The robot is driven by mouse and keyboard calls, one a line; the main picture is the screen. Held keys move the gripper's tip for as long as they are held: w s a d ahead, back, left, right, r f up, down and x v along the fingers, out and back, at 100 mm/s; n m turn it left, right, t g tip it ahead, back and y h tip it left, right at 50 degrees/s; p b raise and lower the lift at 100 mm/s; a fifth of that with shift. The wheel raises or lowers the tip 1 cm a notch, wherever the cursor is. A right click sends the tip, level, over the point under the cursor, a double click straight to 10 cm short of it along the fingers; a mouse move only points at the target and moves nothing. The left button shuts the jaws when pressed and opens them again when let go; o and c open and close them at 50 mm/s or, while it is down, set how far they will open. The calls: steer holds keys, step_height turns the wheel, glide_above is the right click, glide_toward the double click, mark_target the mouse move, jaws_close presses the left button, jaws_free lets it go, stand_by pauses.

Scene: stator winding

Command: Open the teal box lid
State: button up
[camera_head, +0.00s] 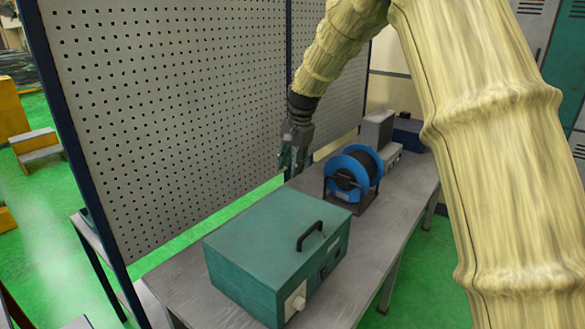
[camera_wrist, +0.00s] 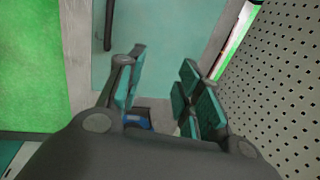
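The teal box (camera_head: 262,250) stands on the grey workbench with its lid down. A black handle (camera_head: 310,235) is on the lid near its right side. My gripper (camera_head: 291,163) is behind the box, near the pegboard and beside the blue spool, apart from the box. In the wrist view my gripper (camera_wrist: 160,98) has its two teal-padded fingers spread with a gap between them and nothing held. The teal lid (camera_wrist: 165,45) fills the upper middle there, and the dark handle (camera_wrist: 108,25) shows at upper left.
A blue cable reel (camera_head: 352,178) on a stand is right of my gripper. Grey equipment (camera_head: 377,135) and a dark blue case (camera_head: 408,133) stand at the bench's far end. A perforated panel (camera_head: 180,100) walls the bench's left side. Bare workbench (camera_head: 375,240) lies right of the box.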

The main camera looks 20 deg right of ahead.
steer(key=shift+w+a+r, duration=0.15)
steer(key=shift+w+r, duration=0.05)
steer(key=shift+r, duration=0.65)
steer(key=shift+w+a+r, duration=0.1)
steer(key=shift+w+r, duration=0.1)
steer(key=shift+r, duration=0.65)
steer(key=shift+w+a+r, duration=0.15)
steer(key=shift+w+r, duration=0.05)
steer(key=shift+r, duration=0.65)
